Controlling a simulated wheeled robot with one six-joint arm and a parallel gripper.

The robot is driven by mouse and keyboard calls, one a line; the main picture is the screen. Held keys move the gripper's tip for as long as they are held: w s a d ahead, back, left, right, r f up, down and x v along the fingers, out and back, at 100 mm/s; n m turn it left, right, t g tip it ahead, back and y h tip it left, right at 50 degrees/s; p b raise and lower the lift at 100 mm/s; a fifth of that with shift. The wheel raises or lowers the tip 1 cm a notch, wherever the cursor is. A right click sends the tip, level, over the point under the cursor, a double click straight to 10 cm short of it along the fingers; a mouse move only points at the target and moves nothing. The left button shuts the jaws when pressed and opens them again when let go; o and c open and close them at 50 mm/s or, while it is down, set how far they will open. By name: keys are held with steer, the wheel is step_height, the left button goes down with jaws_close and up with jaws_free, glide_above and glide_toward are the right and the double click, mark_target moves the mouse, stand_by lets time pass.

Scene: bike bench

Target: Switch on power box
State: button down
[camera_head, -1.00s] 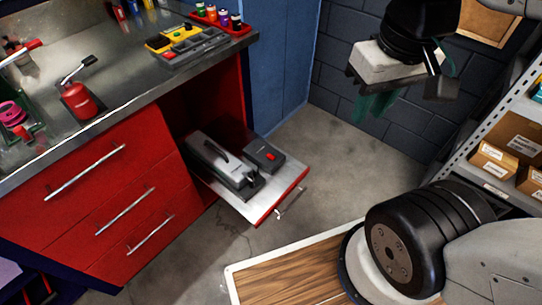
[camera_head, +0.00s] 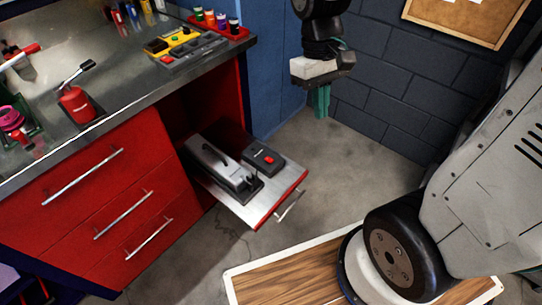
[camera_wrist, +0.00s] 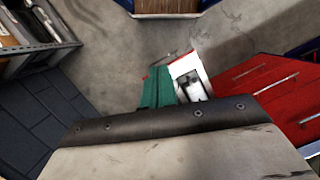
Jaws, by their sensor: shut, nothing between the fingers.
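The power box (camera_head: 264,158) is a small dark box with a red switch on top. It sits at the back right of a pulled-out shelf (camera_head: 262,212) in the red bench. My gripper (camera_head: 321,114), with green fingers, hangs pointing down, above and to the right of the box in the head view, well apart from it. The fingers are shut and empty. In the wrist view the green fingers (camera_wrist: 158,90) lie beside the shelf (camera_wrist: 182,62), and I cannot make out the power box there.
A grey machine with a handle (camera_head: 222,168) stands left of the power box on the shelf. The red bench (camera_head: 100,190) carries a red bottle (camera_head: 76,104), a yellow-grey organizer (camera_head: 185,47) and a red rack (camera_head: 218,27). The floor right of the shelf is clear.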

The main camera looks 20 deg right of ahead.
steer(key=w+a+f+n+g, duration=0.1)
steer(key=w+f+n, duration=0.5)
steer(key=w+f, duration=0.6)
steer(key=n+t, duration=0.3)
steer(key=n, duration=1.1)
glide_above(272, 161)
steer(key=w+a, duration=0.1)
steer(key=w, duration=0.1)
step_height(272, 161, down, 20)
steer(key=shift+n, duration=0.8)
steer(key=f, duration=0.4)
steer(key=s+f, duration=0.1)
steer(key=f, duration=0.9)
steer(key=shift+s+d, duration=0.2)
steer(key=shift+d, duration=0.2)
